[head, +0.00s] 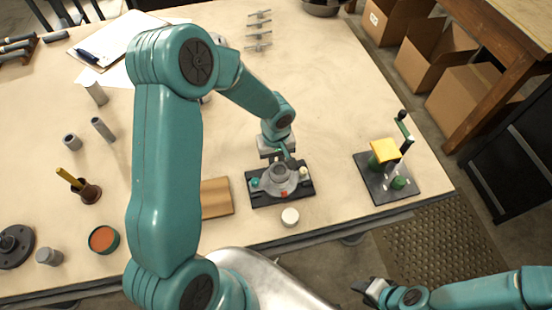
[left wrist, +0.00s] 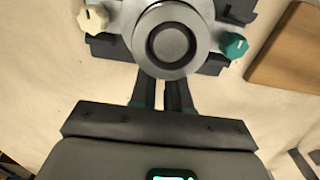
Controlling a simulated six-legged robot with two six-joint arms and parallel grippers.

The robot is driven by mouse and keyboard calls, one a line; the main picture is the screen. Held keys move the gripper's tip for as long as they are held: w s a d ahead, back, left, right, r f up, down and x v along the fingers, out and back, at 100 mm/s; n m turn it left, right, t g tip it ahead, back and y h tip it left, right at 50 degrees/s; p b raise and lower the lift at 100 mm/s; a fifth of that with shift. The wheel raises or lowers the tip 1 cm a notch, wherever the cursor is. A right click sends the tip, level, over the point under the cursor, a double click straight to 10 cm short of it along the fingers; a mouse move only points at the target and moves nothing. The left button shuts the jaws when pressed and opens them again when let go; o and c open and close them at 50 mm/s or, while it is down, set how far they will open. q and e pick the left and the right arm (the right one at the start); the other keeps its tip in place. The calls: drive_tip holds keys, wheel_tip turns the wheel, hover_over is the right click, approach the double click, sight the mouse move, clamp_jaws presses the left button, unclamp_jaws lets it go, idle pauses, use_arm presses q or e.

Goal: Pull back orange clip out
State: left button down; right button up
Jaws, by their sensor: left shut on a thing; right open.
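The grey split casing (head: 279,180) sits on a dark base plate (head: 265,201) near the table's front edge. It has a round collar on top, a teal knob (head: 255,182) and a cream knob (head: 304,171). A small orange clip (head: 284,194) shows on its front side. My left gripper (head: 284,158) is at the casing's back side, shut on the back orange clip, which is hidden. In the left wrist view its two fingers (left wrist: 160,92) reach under the collar (left wrist: 172,45). My right gripper (head: 369,290) is open and empty, off the table's front edge.
A stand with a yellow top (head: 385,152) is to the right. My left arm hides part of the table's middle.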

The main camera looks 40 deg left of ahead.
use_arm(q)
drive_tip(key=shift+w+a+f+b, duration=0.2)
drive_tip(key=shift+w+a+b, duration=0.2)
drive_tip(key=shift+a, duration=0.05)
drive_tip(key=shift+w+a+r, duration=0.15)
drive_tip(key=shift+r, duration=0.15)
drive_tip(key=c, duration=1.1)
unclamp_jaws()
drive_tip(key=shift+a, duration=0.1)
